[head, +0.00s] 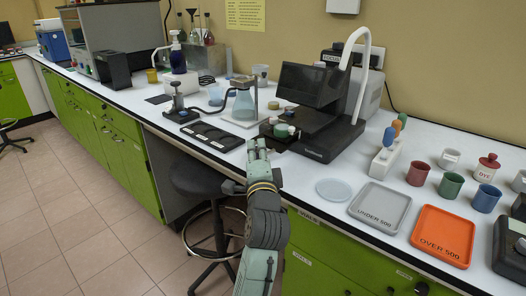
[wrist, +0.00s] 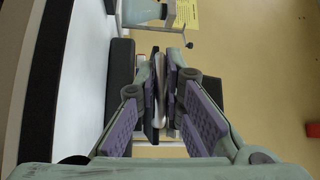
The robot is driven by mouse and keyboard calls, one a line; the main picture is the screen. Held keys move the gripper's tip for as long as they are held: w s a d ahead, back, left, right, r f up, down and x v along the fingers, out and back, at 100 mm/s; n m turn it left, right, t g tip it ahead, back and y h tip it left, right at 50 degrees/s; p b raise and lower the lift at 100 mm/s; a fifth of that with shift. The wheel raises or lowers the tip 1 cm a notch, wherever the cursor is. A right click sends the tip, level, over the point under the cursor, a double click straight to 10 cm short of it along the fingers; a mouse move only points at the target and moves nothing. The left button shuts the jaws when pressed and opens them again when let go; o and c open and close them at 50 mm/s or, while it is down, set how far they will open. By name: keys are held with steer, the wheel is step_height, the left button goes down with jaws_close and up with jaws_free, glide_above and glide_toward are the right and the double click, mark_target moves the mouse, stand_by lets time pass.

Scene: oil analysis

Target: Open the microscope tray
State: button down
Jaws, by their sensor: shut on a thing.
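The black microscope (head: 310,85) stands on the white bench, right of centre in the head view. A low dark tray part (head: 283,143) is at its front left, close to several small jars. My gripper (head: 256,146) is at the bench's front edge, at the left end of that tray part. In the wrist view, my gripper (wrist: 162,88) is closed around a thin piece with pale and dark faces, which seems to be the edge or handle of the tray. The fingers hide most of it, so how far the tray is out cannot be told.
A black slotted holder (head: 212,135) lies left of my gripper, with a flask (head: 243,106) behind it. A clear dish (head: 334,190), a grey tray (head: 380,206) and an orange tray (head: 443,235) lie to the right. A stool (head: 205,182) stands below the bench edge.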

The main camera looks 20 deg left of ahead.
steer(key=shift+s+a+r, duration=0.1)
steer(key=shift+s+r, duration=0.05)
steer(key=shift+s, duration=0.2)
steer(key=shift+w, duration=0.1)
steer(key=c, duration=2)
jaws_free()
steer(key=v, duration=0.7)
steer(key=shift+s, duration=0.25)
